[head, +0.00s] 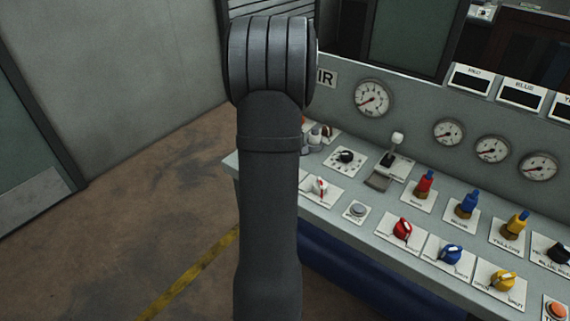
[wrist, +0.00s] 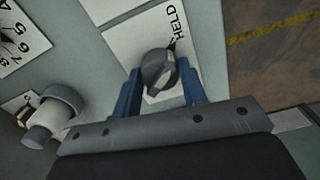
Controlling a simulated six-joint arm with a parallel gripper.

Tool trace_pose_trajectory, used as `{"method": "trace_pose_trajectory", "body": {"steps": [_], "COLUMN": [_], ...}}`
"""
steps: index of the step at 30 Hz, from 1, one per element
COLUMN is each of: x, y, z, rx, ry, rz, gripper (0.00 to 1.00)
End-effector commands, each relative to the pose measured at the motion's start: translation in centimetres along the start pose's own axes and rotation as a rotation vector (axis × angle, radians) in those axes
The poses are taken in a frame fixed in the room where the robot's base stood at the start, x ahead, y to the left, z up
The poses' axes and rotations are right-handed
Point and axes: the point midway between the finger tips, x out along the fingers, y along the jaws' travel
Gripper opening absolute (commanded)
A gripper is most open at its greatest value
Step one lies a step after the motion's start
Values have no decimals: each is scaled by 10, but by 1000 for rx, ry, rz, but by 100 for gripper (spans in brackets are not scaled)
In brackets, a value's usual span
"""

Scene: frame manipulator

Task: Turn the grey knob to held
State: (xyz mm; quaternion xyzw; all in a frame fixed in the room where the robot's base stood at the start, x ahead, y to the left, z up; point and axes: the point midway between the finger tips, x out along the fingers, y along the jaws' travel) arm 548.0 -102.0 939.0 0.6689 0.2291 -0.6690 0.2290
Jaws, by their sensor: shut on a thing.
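The grey knob (wrist: 158,72) sits on a white plate (wrist: 125,38) in the wrist view. The word HELD is printed at the plate's top right, and a dark pointer tip on the knob's upper right side lies close beside that word. My gripper (wrist: 158,88) has its two blue fingers on either side of the knob and is shut on it. Other lettering on the plate is not readable or is hidden by the gripper. In the head view my arm stands in front of part of the panel, and I cannot make out the grey knob or the gripper there.
A white and grey round fitting (wrist: 52,112) stands left of the gripper in the wrist view. A numbered dial plate (wrist: 18,45) lies at upper left. The console (head: 375,208) carries several coloured knobs and gauges. The floor (head: 130,210) at left is clear.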

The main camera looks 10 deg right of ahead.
Motion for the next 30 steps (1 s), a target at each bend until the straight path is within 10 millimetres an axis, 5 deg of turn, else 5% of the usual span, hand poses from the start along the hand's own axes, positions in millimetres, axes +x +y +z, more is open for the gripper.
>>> {"method": "trace_pose_trajectory", "body": {"steps": [25,26,30], "x": [0,0,0], "y": [0,0,0], "z": [0,0,0], "rx": [-142,-142,-142], "ry": [-1,-1,0], "rz": [0,0,0], "gripper": [16,40,60]}}
